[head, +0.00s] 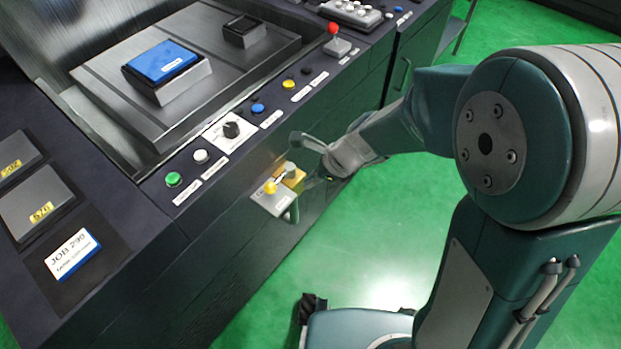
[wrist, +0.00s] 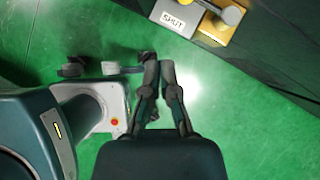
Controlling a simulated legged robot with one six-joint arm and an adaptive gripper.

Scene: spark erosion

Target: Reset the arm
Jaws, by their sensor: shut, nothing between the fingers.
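My gripper (wrist: 157,62) is shut and empty in the wrist view, its two dark fingers together above the green floor. In the head view my arm comes in from the right, and the gripper (head: 318,180) is partly seen beside the machine's front face. Just left of it is a small fixture with a grey plate (head: 270,203), a yellow knob (head: 270,187) and a yellow block (head: 293,178). In the wrist view the fixture is at the upper right, its plate (wrist: 180,18) labelled SHUT, apart from the fingertips.
The machine's front edge carries a green button (head: 173,179), a white button (head: 200,156), a black rotary knob (head: 231,129), blue and yellow buttons, and a red-topped lever (head: 333,30). A blue-topped block (head: 161,62) sits in the tank. Open green floor (head: 350,250) lies in front.

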